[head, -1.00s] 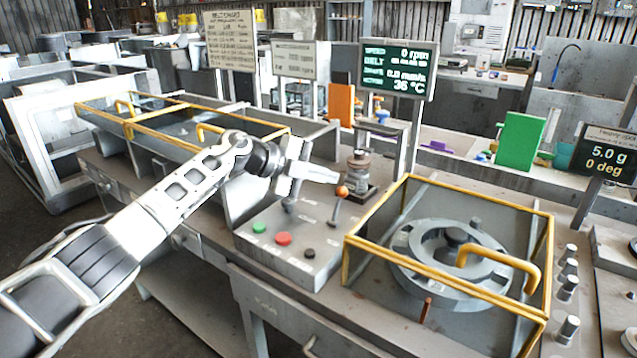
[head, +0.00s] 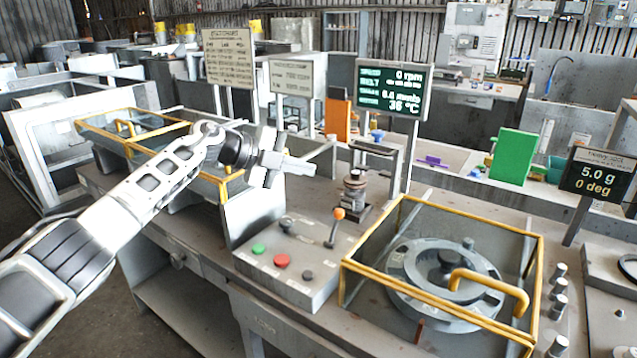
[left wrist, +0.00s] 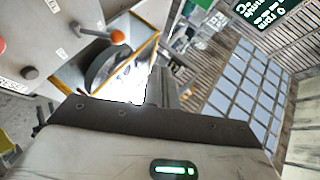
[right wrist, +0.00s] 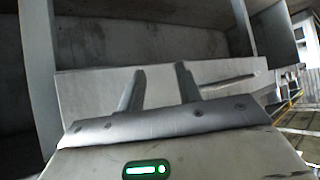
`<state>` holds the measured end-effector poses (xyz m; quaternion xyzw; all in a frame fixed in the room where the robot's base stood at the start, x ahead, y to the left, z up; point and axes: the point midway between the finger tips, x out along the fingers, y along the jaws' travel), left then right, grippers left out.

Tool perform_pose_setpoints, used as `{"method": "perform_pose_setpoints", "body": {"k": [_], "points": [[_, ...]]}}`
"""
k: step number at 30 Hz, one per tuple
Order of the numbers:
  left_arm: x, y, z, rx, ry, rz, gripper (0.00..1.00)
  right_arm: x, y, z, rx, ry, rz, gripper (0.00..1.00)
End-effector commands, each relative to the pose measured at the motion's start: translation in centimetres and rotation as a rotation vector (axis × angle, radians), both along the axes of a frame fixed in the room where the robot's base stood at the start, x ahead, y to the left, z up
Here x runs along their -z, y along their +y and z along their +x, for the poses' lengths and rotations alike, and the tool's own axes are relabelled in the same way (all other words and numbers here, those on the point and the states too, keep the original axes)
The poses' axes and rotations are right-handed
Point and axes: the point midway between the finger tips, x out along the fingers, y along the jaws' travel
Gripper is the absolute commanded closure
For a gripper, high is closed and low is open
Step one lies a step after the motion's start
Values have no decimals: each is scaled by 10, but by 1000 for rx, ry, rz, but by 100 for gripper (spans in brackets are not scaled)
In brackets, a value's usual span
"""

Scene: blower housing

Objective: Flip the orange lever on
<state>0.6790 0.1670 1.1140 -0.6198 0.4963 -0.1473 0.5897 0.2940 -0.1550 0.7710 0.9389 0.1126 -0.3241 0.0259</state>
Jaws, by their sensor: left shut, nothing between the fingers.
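The orange-knobbed lever (head: 339,214) stands on a grey control box and leans slightly right in the head view. The orange knob shows at upper left in the left wrist view (left wrist: 118,36). My left gripper (head: 312,171) is shut and empty, above and to the left of the knob in the head view, apart from it. Its fingers show together in the left wrist view (left wrist: 160,88). My right gripper (right wrist: 160,88) appears only in the right wrist view, with its fingers apart and nothing between them, in front of grey panels.
The control box (head: 305,283) also carries a green button (head: 258,250), a red button (head: 282,261) and a dark knob. A yellow-framed guard (head: 440,270) covers a round housing to the right. A display (head: 393,89) reads 0 rpm. A small post stands behind the lever.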

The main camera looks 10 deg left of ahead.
Motion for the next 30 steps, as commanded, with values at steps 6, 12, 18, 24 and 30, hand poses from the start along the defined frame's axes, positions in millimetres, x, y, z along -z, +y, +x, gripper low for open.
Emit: {"method": "perform_pose_setpoints", "body": {"k": [6, 12, 18, 24, 30], "points": [[-33, 28, 0, -2, 0, 1, 100, 7, 2, 2, -5, -7, 5, 66], [-50, 40, -1, 1, 4, 1, 100, 7, 3, 2, -6, -9, 7, 66], [-53, 42, -1, 1, 4, 1, 100, 7, 3, 2, -6, -8, 8, 66], [-53, 42, -1, 1, 4, 1, 100, 6, 4, 2, -6, -8, 8, 66], [-53, 42, -1, 1, 4, 1, 100, 6, 4, 2, -8, -9, 9, 66]]}}
